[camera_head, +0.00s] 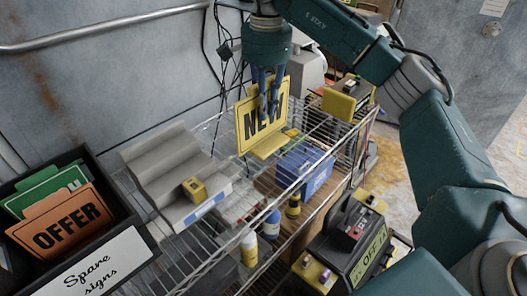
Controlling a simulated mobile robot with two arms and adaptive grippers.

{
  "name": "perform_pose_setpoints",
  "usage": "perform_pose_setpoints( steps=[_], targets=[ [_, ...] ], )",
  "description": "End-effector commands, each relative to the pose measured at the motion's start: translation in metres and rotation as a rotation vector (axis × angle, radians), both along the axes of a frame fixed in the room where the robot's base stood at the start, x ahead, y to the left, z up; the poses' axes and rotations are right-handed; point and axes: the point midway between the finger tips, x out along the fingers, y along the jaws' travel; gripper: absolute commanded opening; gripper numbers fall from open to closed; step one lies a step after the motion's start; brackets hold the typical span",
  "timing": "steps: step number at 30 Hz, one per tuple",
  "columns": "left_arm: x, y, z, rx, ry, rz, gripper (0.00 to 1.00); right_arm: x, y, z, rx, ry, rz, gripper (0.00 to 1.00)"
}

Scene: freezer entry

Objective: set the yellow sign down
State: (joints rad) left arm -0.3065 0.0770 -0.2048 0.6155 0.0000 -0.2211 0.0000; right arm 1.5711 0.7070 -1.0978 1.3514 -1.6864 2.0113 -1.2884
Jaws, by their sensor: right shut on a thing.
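The yellow sign (246,128) reads "NEW" in black and stands upright, with a yellow foot at its lower edge. My right gripper (268,100) comes down from above and is shut on the sign's upper part, its fingers covering some of the face. The sign is over the wire shelf (215,249), right of a grey stepped stand (160,155) and behind a blue box (306,168). I cannot tell whether its foot touches anything. My left gripper is not in view.
A black box labelled "Spare signs" (99,262) holds green and orange "OFFER" signs (62,226) at the left. A yellow cube (194,189) sits on the stand. Bottles (249,248) and a dark machine (350,240) are at the front. A metal rail (95,31) runs along the wall.

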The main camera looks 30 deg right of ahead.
Motion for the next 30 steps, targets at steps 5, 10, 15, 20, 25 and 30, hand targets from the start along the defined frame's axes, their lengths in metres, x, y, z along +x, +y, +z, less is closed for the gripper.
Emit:
perform_pose_setpoints(
  steps=[5, 10, 15, 20, 25, 30],
  targets=[
    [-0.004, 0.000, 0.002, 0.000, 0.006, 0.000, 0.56, -0.002, 0.000, -0.049, 0.002, 0.005, 0.001, 0.00],
    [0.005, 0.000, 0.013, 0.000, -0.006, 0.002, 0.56, 0.000, 0.000, -0.078, 0.001, 0.001, 0.000, 0.00],
    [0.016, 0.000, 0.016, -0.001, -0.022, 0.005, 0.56, 0.000, 0.000, -0.091, 0.001, -0.002, 0.001, 0.00],
    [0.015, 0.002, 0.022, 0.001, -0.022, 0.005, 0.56, 0.000, 0.000, -0.109, 0.000, 0.001, 0.001, 0.00],
    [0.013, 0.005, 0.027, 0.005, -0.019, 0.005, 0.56, 0.000, 0.000, -0.128, 0.000, -0.001, 0.002, 0.00],
    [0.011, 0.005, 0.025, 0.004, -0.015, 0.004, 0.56, 0.001, 0.000, -0.129, 0.000, -0.003, 0.002, 0.00]
  ],
)
